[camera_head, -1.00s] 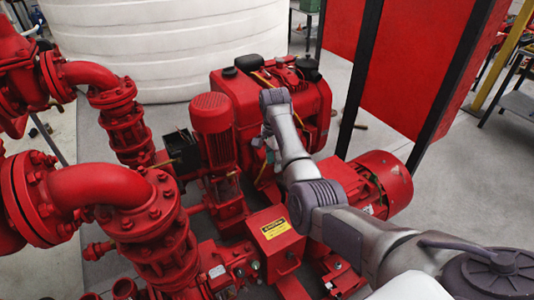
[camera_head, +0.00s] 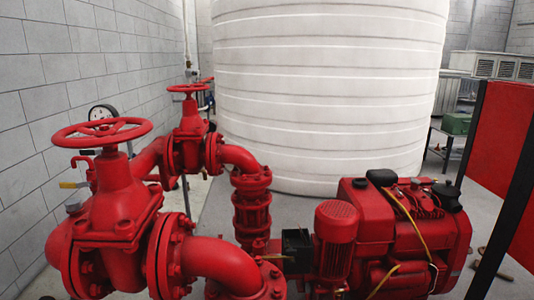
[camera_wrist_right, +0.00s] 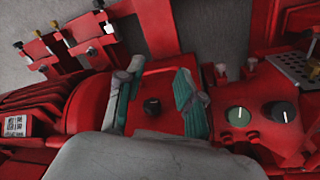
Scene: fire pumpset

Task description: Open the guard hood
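No guard hood can be made out for certain in the views of now. The right wrist view looks closely at a red panel (camera_wrist_right: 172,82) with a small black knob (camera_wrist_right: 152,105). I cannot tell whether this panel belongs to the hood. My right gripper (camera_wrist_right: 157,88) is open, its two grey-green fingers apart on either side of the knob. The knob shows between them and is not gripped; whether the fingertips touch the red surface is unclear. Neither gripper shows in the head view.
In the head view, red valves (camera_head: 120,215) and pipes fill the left, and a red engine (camera_head: 400,235) stands at the lower right. A white tank (camera_head: 330,85) stands behind. The wrist view shows a green dial (camera_wrist_right: 239,116) and a finned red motor (camera_wrist_right: 35,112).

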